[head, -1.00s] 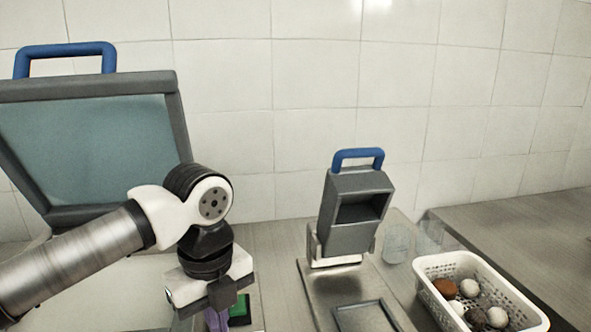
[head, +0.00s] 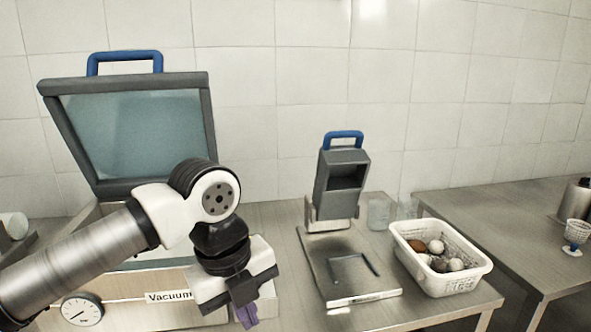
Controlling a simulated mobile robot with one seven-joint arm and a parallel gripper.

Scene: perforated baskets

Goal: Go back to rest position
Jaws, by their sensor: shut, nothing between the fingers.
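My gripper (head: 246,318) hangs at the lower middle of the head view, below my bent arm, pointing down. Its purple fingers are together and hold nothing. It is in front of the vacuum machine (head: 128,285), near the right end of its front panel. The machine's glass lid (head: 130,135) with a blue handle (head: 125,58) stands open. My arm hides part of the machine's body and front.
A grey press-like device (head: 340,185) with a blue handle stands on a metal plate (head: 362,292) to the right. A white perforated basket (head: 460,283) holds several brown and white round items. Glass jars (head: 379,214) stand behind it. Another table (head: 520,215) is at the right.

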